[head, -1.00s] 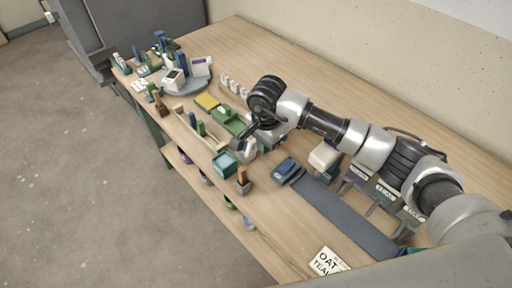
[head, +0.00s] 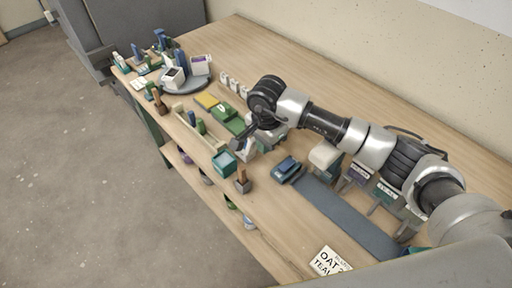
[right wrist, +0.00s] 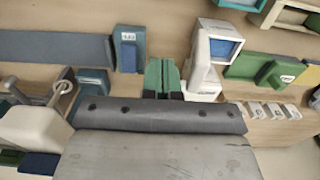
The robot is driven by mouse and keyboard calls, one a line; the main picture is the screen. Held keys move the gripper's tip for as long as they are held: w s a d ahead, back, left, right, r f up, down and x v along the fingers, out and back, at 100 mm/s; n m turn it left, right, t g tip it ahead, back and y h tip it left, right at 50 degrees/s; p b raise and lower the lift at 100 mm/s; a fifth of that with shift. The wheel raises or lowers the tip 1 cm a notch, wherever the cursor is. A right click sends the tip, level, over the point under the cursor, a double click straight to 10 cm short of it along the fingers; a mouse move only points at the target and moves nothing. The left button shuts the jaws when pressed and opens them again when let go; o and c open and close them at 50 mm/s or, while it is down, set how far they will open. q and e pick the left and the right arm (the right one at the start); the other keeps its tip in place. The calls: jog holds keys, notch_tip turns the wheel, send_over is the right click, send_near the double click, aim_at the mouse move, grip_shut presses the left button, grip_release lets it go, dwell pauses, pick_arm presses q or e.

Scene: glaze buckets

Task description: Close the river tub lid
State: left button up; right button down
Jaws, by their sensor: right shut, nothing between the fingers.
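A white tub (right wrist: 202,75) with a raised part framing a blue panel (right wrist: 225,48) stands just right of my fingers in the right wrist view; its small label is too blurred to read. It shows partly in the head view (head: 248,152), half hidden by my gripper. I cannot confirm from the label that it is the river tub. My right gripper (head: 241,138) is shut and empty, low over the table beside the white tub; whether it touches is unclear. My left gripper is out of view.
A blue box (head: 287,168) and a long grey-blue strip (head: 345,215) lie to the right. A teal box (head: 224,163) is near the front edge. A cream tub (head: 325,156) stands near my forearm. Green trays (head: 226,112) lie to the left.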

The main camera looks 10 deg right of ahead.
jog(key=shift+w+f, duration=0.15)
jog(key=shift+f, duration=0.1)
